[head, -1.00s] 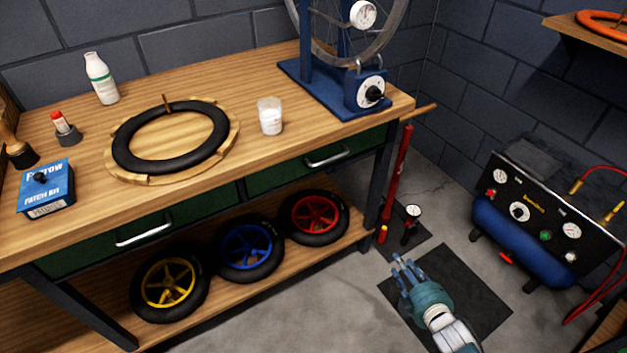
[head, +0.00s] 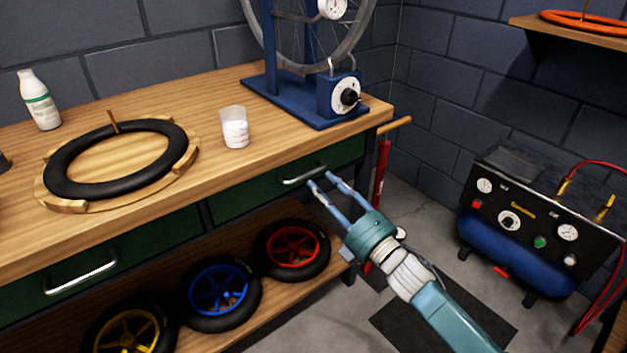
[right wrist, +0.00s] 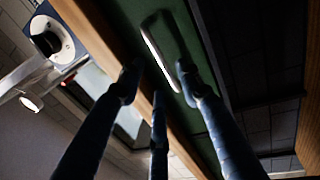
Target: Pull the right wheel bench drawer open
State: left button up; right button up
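The right wheel bench drawer (head: 245,199) has a green front and sits shut under the bench top in the head view. Its silver bar handle (head: 302,175) also shows in the right wrist view (right wrist: 156,50). My right gripper (head: 321,180) is at the right end of this handle, with its fingers spread apart. In the right wrist view its fingertips (right wrist: 158,83) are close to the handle, one on the left and one on the right. I cannot tell whether they touch it. My left gripper is not in view.
The wooden bench top (head: 270,150) carries a white cup (head: 234,128), a tyre on a round board and a blue wheel stand (head: 340,95). Wheels (head: 292,250) lie on the lower shelf. A red pump (head: 380,170) stands by the bench's right end. A compressor (head: 520,240) is at right.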

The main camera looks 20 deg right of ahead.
aim_at(309, 174)
jog(key=shift+x, duration=2.05)
jog(key=shift+c, duration=0.5)
jog(key=shift+f, duration=0.1)
grip_shut()
